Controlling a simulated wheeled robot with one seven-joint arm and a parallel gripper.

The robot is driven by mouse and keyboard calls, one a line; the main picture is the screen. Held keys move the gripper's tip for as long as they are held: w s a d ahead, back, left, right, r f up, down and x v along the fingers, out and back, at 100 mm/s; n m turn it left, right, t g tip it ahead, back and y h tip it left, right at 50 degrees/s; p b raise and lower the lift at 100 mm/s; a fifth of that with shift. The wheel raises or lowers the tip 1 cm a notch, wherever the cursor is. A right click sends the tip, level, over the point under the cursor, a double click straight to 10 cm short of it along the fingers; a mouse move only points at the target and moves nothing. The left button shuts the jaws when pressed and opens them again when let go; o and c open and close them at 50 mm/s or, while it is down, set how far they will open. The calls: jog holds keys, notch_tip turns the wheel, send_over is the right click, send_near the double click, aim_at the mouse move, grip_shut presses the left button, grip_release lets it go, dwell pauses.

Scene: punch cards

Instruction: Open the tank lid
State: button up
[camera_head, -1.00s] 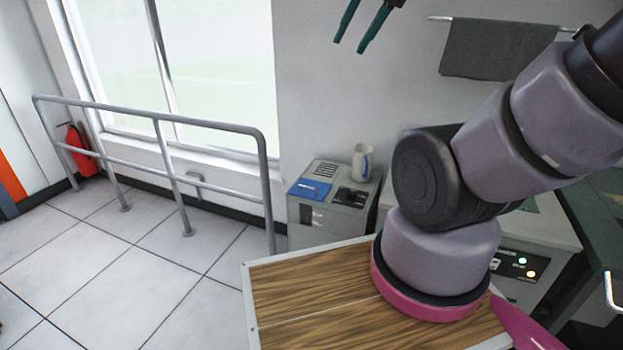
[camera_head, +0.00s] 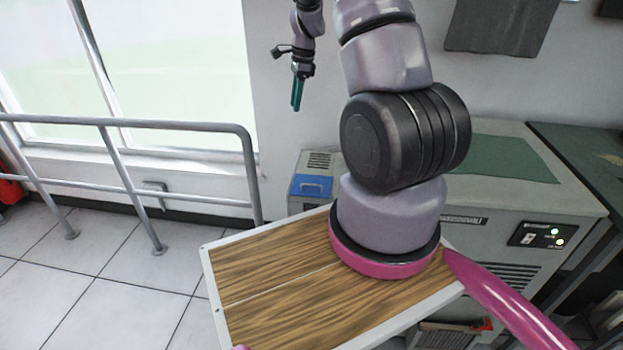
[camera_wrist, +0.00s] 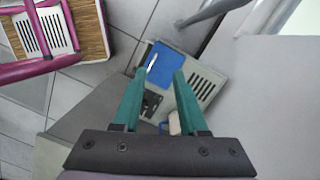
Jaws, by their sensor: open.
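The tank lid looks to be the blue panel (camera_head: 311,186) with a handle, lying flat on top of a grey box-shaped unit (camera_head: 303,206) by the wall. In the wrist view the blue lid (camera_wrist: 172,62) shows beyond my fingertips, and it looks closed. My gripper (camera_head: 297,93) hangs in the air above and slightly left of the unit, fingers pointing down. In the wrist view my gripper (camera_wrist: 159,78) has its two green fingers apart with nothing between them.
A metal railing (camera_head: 180,124) stands left of the unit, in front of the window. A white mug (camera_wrist: 174,124) stands on the unit near my right finger in the wrist view. A larger grey cabinet (camera_head: 480,225) stands to the right.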

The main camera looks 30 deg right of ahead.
jog(key=d+f+m+g, duration=0.1)
jog(key=d+f+m, duration=0.15)
jog(key=f, duration=0.75)
jog(key=d+f+m+g, duration=0.1)
jog(key=d+f+m, duration=0.15)
jog(key=f, duration=0.75)
send_over(312, 191)
jog(key=shift+h, duration=0.4)
notch_tip(312, 191, down, 10)
jog(key=shift+f, duration=0.1)
grip_shut()
